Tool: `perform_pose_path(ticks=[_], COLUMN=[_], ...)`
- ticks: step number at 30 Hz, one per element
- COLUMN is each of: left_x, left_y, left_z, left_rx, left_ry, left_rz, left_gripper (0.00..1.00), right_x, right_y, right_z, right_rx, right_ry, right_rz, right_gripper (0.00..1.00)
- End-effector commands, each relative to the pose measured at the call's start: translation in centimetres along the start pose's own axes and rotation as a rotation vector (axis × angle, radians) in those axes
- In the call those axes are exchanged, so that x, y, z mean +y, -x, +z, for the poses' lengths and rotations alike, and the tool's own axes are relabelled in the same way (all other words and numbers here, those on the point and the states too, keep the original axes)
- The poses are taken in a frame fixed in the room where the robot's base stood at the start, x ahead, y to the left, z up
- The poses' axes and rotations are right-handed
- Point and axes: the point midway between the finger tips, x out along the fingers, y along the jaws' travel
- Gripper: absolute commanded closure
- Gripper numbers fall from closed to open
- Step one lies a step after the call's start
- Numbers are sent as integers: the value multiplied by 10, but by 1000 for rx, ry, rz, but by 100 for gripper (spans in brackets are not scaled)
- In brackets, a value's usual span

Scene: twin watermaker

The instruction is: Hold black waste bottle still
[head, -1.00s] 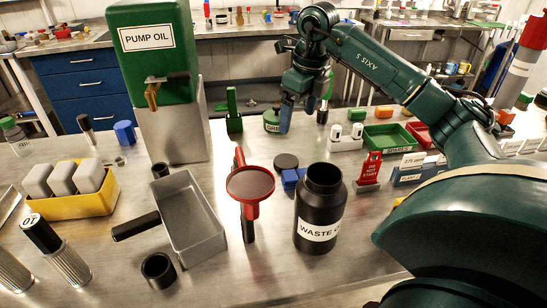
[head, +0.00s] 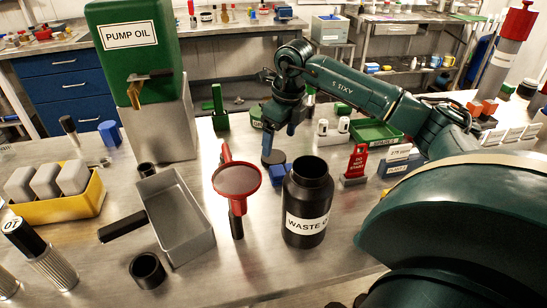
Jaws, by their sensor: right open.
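The black waste bottle (head: 305,238) stands upright on the metal bench with its wide mouth open. Its white label reads "WASTE O", with the rest curving out of sight. My right gripper (head: 279,138) is open, fingers pointing down, above the bench behind and slightly left of the bottle, and it does not touch the bottle. My left gripper is not in view.
A red funnel (head: 237,180) on a stand is close left of the bottle, with a grey tray (head: 175,215) beyond it. A blue block (head: 277,176) sits just behind the bottle. A red "DO NOT START" tag (head: 356,163) stands to its right. Bench in front is clear.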

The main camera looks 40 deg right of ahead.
Motion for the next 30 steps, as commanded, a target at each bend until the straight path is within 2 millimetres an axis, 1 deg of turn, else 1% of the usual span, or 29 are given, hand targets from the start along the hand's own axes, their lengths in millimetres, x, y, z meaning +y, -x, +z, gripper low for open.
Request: perform_pose_path(ticks=[4, 6, 8, 12, 16, 19, 28, 30], left_x=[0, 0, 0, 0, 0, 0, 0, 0], left_y=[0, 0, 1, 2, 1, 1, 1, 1], left_z=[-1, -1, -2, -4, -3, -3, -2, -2], left_rx=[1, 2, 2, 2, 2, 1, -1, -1], left_ry=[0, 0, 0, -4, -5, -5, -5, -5], left_rz=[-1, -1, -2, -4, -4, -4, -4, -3], left_gripper=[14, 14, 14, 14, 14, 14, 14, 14], right_x=[0, 1, 3, 6, 5, 5, 5, 5], right_y=[0, -4, -11, -33, -48, -52, -52, -52], right_z=[0, 1, 2, 6, 5, 5, 5, 5], right_rx=[0, 1, 3, 3, 2, 0, 0, 0], right_ry=[0, 0, 1, 1, -1, 0, 0, 0], right_rz=[0, 1, 2, 3, 1, 0, 0, 0], right_gripper=[17, 17, 17, 17, 17, 17, 17, 22])
